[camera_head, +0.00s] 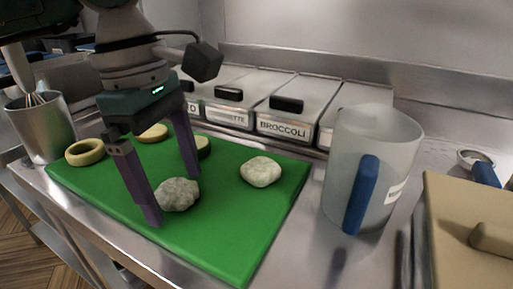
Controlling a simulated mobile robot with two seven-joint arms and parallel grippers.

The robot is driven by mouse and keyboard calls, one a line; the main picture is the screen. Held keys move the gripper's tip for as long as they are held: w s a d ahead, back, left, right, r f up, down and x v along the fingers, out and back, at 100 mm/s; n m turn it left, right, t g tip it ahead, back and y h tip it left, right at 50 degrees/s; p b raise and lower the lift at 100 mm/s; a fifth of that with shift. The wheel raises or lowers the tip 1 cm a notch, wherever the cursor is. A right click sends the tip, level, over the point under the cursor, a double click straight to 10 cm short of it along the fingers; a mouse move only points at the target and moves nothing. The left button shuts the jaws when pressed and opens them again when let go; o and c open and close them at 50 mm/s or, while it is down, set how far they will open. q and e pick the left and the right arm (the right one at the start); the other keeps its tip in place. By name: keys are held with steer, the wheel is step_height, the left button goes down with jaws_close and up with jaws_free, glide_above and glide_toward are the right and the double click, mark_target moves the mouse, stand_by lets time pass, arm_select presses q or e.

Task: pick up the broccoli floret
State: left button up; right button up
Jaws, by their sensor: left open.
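My left gripper (174,199) is open, its two purple fingers pointing down over the green cutting board (225,240). A grey-green, bumpy lump (177,194) lies on the board between the fingertips; it looks like the broccoli floret, though its colour is dull. The near finger overlaps its left edge in the picture, and I cannot tell whether either finger touches it. A paler, cream lump (261,171) lies apart to the right on the board. My right gripper is not in view.
An onion-like ring (85,151), a yellow slice (153,132) and a dark-rimmed slice (203,147) lie on the board. Lidded bins, one labelled BROCCOLI (284,127), line the back. A jug with a blue handle (367,185) stands right; a metal cup (42,130) stands left.

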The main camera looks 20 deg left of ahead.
arm_select(q)
steer(key=shift+c, duration=0.2)
steer(key=c, duration=1)
steer(key=shift+r, duration=0.15)
